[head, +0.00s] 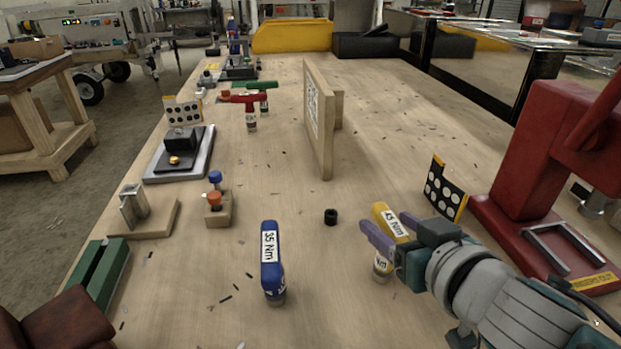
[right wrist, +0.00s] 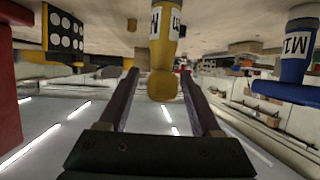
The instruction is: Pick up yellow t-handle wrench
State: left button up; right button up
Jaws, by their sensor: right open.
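The yellow t-handle wrench (head: 388,219) stands upright on the wooden table, with a white "45 Nm" label on its handle and a clear lower part. My right gripper (head: 387,229) is open around the yellow handle, one purple finger on its near left side. In the right wrist view the yellow wrench (right wrist: 163,60) shows between the two fingers of the gripper (right wrist: 162,75), with a gap on each side. The fingers do not look closed on it. My left gripper is not in view.
A blue "35 Nm" t-handle wrench (head: 271,258) stands to the left, also in the right wrist view (right wrist: 297,55). A red press (head: 545,150) and a dotted marker plate (head: 444,187) stand close right. An upright wooden board (head: 318,115) stands behind.

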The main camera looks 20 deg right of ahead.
jog(key=shift+c, duration=0.3)
grip_shut()
dwell(0.4)
